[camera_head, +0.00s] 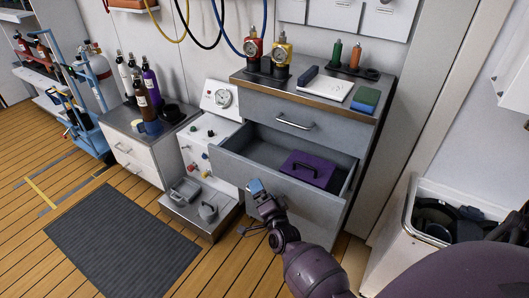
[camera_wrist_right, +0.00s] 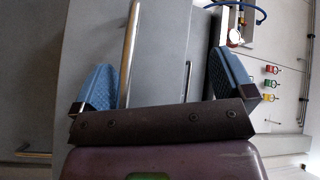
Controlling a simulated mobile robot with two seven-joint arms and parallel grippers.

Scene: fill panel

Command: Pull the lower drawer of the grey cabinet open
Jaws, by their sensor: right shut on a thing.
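The grey cabinet (camera_head: 350,128) stands right of centre in the head view. Its lower drawer (camera_head: 318,203) is pulled out, with its inside showing and a purple box (camera_head: 307,168) in it. My right gripper (camera_head: 254,207) is at the drawer's front. In the right wrist view, the drawer's metal bar handle (camera_wrist_right: 128,58) lies between the two blue-padded fingers of the right gripper (camera_wrist_right: 160,80), closer to the left one. The right gripper is shut on this handle. In the head view the gripper and arm hide most of the handle. My left gripper is not in view.
The upper drawer (camera_head: 292,117) is closed. Gauges, bottles, a white board and books stand on the cabinet top. A white gauge panel (camera_head: 213,140) and a low step (camera_head: 205,212) are on the left. An open white bin (camera_head: 400,225) stands right. The dark mat (camera_head: 122,240) is clear.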

